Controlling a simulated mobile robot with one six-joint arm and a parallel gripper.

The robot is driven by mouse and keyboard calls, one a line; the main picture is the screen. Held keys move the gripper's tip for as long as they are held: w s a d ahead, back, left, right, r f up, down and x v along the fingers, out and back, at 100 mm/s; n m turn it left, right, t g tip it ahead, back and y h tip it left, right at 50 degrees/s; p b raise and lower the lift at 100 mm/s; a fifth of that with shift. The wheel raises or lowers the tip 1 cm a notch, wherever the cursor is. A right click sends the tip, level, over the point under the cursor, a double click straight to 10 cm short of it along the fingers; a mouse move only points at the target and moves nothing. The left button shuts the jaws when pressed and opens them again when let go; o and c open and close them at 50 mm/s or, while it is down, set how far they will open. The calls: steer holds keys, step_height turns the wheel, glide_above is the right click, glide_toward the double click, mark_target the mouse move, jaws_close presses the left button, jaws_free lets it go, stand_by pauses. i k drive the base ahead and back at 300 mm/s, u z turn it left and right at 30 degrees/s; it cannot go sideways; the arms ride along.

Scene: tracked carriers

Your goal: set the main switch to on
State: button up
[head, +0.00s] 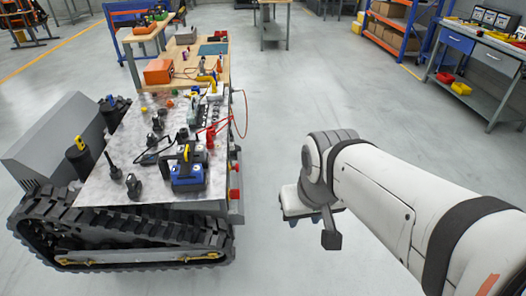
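A tracked carrier (140,220) with black tracks and a pale speckled deck stands at the left. On its right-hand side wall are small red parts with some yellow, an upper one (235,167) and a lower one (234,194). Either could be the main switch; they are too small to tell, and no on or off marking is readable. My arm comes in from the right. My gripper (305,213) hangs over the floor to the right of the carrier, clear of it. Its fingers are mostly hidden by my wrist, so I cannot see its opening.
The deck carries a blue and yellow tool (188,172), several dark small items and a red cable (213,130). A wooden workbench (210,75) stands behind the carrier. Shelves and a grey bench (475,62) stand far right. The floor between carrier and arm is clear.

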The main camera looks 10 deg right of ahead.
mark_target(235, 193)
steer(key=i, duration=1)
steer(key=z, duration=0.05)
